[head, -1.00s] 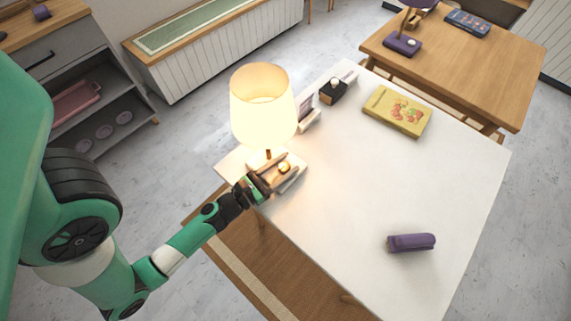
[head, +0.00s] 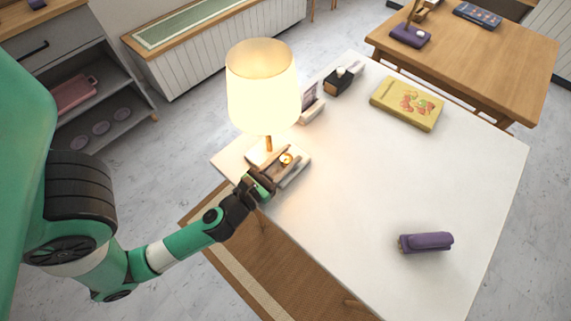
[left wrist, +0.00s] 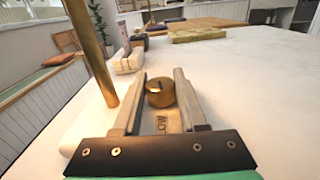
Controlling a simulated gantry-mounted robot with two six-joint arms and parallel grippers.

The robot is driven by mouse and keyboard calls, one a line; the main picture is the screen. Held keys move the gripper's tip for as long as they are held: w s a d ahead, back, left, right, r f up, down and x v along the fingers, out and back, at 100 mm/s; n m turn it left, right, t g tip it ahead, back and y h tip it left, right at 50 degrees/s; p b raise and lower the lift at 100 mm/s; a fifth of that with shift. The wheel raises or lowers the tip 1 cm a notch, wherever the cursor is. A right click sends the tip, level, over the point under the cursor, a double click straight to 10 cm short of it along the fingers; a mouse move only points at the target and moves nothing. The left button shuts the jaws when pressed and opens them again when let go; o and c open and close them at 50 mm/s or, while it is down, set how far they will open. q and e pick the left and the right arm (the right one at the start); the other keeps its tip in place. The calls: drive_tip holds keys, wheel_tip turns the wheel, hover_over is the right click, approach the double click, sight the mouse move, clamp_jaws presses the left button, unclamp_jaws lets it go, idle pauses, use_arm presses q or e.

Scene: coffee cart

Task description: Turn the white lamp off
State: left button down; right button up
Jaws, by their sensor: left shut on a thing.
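The white lamp (head: 262,88) stands at the left corner of the white table, and its shade glows. It has a brass post, seen in the left wrist view (left wrist: 94,50), and a pale base. A round brass knob (head: 286,158) sits on the base; it also shows in the left wrist view (left wrist: 160,92), with the word LOW printed on the near side. My left gripper (head: 291,164) is at the knob, shut on it, with one finger (left wrist: 160,80) on each side. My right gripper is not in view.
The table's middle is clear. A wooden table (head: 480,55) stands behind at the right.

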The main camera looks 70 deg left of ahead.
use_arm(q)
drive_tip(key=shift+w+d+f+n+g+y+b, duration=0.1)
drive_tip(key=shift+n+g+y+b, duration=0.05)
drive_tip(key=shift+n+g+y, duration=0.25)
drive_tip(key=shift+d+f+n+g+y+b, duration=0.1)
drive_tip(key=shift+n+g+y+b, duration=0.15)
drive_tip(key=shift+y, duration=0.25)
drive_tip(key=n+g+y, duration=0.1)
drive_tip(key=n+g+y+p, duration=0.1)
drive_tip(key=g, duration=0.1)
drive_tip(key=shift+a+r+n+y, duration=0.1)
drive_tip(key=shift+r+n+y, duration=0.1)
drive_tip(key=shift+n+y, duration=0.2)
drive_tip(key=shift+n+g+y, duration=0.4)
drive_tip(key=shift+n+g, duration=0.05)
drive_tip(key=shift+g, duration=0.1)
drive_tip(key=n+g+y, duration=0.1)
drive_tip(key=n+g+y+b, duration=0.1)
drive_tip(key=g, duration=0.1)
drive_tip(key=shift+f+n+g, duration=0.15)
drive_tip(key=shift+n+g, duration=0.15)
drive_tip(key=shift+a+n+g+y+b, duration=0.1)
drive_tip(key=shift+n+g+y+b, duration=0.3)
drive_tip(key=shift+n+g+b, duration=0.9)
drive_tip(key=shift+g, duration=0.7)
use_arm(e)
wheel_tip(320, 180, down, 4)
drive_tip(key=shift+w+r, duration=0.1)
